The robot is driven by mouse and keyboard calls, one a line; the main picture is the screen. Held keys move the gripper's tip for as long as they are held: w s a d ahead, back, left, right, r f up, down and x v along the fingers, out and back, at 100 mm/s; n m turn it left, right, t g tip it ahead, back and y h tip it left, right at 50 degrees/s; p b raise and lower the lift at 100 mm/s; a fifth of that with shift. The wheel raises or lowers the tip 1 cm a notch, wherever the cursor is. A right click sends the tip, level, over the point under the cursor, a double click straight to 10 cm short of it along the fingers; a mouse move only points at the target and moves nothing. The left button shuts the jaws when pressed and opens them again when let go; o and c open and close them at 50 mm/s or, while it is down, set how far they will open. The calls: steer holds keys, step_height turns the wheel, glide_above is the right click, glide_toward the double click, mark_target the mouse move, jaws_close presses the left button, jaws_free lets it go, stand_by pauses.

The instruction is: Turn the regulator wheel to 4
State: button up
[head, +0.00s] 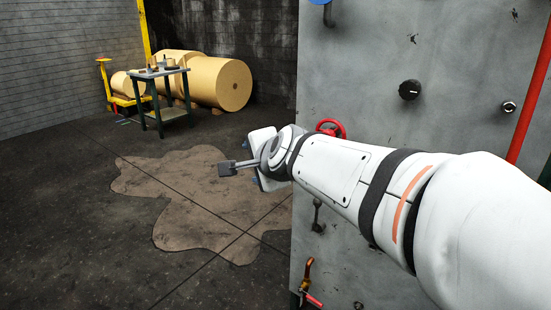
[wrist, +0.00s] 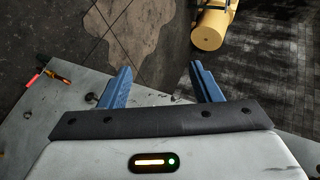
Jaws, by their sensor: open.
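A red handwheel (head: 331,127) is mounted on the grey machine panel (head: 350,50). My arm covers its lower part in the head view. No number or scale can be read on it, and the wheel cannot be made out in the wrist view. My gripper (wrist: 161,84) is open, with its two blue fingers apart and nothing between them. In the head view my gripper is left of the panel edge and apart from the wheel, with its fingers largely hidden.
The panel also carries a black knob (head: 410,89), a small metal switch (head: 508,107), a grey lever (head: 317,215) and a red-handled valve (head: 306,280). A red pipe (head: 531,90) runs at right. Yellow rolls (head: 220,83) and a small table (head: 158,74) stand far back. The stained floor between is open.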

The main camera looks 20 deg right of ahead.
steer(key=w+d+r+m+t+h+b, duration=0.1)
steer(key=w+d+m+t+h+b, duration=0.35)
steer(key=m, duration=0.55)
steer(key=w+d+r+m+t+h+b, duration=0.1)
steer(key=w+d+m+h+b, duration=0.2)
steer(key=w+m+b, duration=0.55)
steer(key=d+f+m+g+h+b, duration=0.2)
steer(key=d+m, duration=0.5)
steer(key=m, duration=0.5)
steer(key=w+d+f+m+g+h+b, duration=0.1)
steer(key=d+f+m+g+h+b, duration=0.2)
steer(key=d+m+h, duration=0.4)
steer(key=m+g+b, duration=0.1)
steer(key=m+b, duration=0.1)
steer(key=m, duration=0.3)
steer(key=shift+w+d+f, duration=0.2)
steer(key=shift+d+f, duration=0.05)
steer(key=shift+g, duration=0.25)
steer(key=c, duration=1)
